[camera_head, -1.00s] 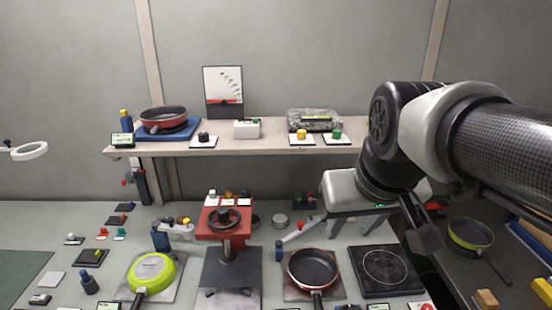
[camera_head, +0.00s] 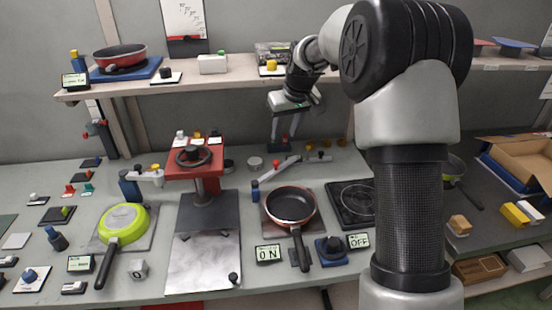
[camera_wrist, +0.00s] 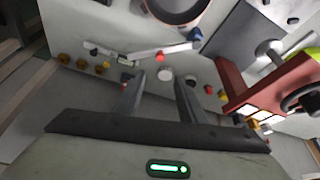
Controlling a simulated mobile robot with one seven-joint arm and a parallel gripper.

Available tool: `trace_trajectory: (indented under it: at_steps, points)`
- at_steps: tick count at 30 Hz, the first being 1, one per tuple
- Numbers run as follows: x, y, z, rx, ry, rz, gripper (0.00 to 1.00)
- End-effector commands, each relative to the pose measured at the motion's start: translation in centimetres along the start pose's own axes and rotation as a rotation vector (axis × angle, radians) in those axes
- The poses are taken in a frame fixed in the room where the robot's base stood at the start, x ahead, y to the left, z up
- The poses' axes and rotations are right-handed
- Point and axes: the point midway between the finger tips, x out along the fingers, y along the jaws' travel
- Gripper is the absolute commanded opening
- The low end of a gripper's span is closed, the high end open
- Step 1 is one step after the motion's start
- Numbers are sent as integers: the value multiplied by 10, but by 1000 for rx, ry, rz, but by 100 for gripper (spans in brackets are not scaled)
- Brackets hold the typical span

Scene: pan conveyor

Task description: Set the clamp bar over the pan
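A grey clamp bar (camera_head: 284,167) with a red knob lies behind the red frying pan (camera_head: 291,205), slanting back to the right from a blue-capped end at the pan's left. It is beside the pan, not over it. The wrist view also shows the bar (camera_wrist: 178,50) beyond my fingertips, with the pan (camera_wrist: 175,8) cut off at the top edge. My gripper (camera_head: 286,142) points down above and behind the bar. In the wrist view its two fingers (camera_wrist: 160,78) stand apart with nothing between them. Contact with the bar is not visible.
A red press (camera_head: 195,160) with a handwheel stands left of the bar. A green upturned pan (camera_head: 123,222) lies further left, with another arm-like bar behind it. A dark hotplate (camera_head: 352,203) is right of the red pan. A shelf (camera_head: 230,80) runs above the bench.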

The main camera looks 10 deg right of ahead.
Motion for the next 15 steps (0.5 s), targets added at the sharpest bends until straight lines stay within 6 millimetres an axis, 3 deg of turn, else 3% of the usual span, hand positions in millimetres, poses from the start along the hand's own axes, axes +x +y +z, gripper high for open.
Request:
trace_trajectory:
  at_steps: [15]
  points:
    - [113,-1,2,0,-3,-1,37]
